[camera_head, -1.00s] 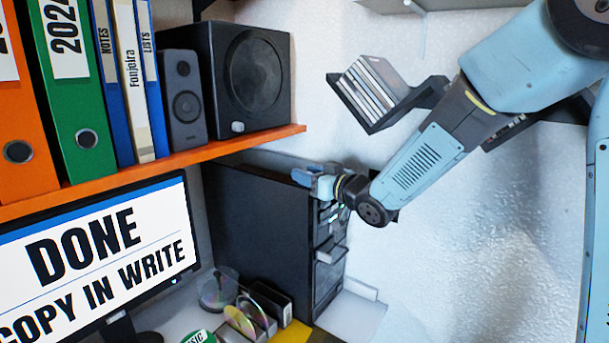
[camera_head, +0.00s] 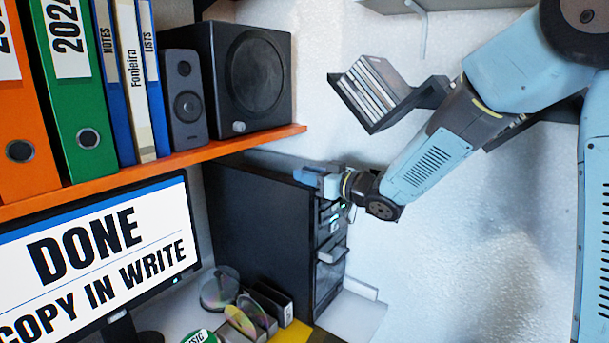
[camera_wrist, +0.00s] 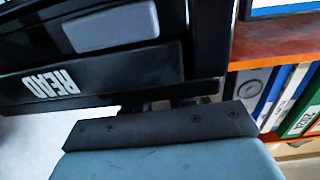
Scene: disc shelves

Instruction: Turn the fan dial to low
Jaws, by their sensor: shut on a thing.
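The black tower case (camera_head: 262,235) stands under the orange shelf, with drives and small green lights on its front. My gripper (camera_head: 328,186) is at the upper part of that front. The fan dial cannot be made out in either view; my gripper and wrist hide that spot. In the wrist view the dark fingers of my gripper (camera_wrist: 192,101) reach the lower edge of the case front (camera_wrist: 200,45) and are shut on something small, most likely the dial. Its setting cannot be read. A grey panel and an upside-down READ label (camera_wrist: 54,83) show on the case.
The orange shelf (camera_head: 225,146) with binders and speakers (camera_head: 250,75) runs above the case. A monitor (camera_head: 100,255) stands at the left. Discs (camera_head: 219,289) lie on the desk below. A wall rack of cases (camera_head: 372,92) hangs near my arm; open wall lies at the right.

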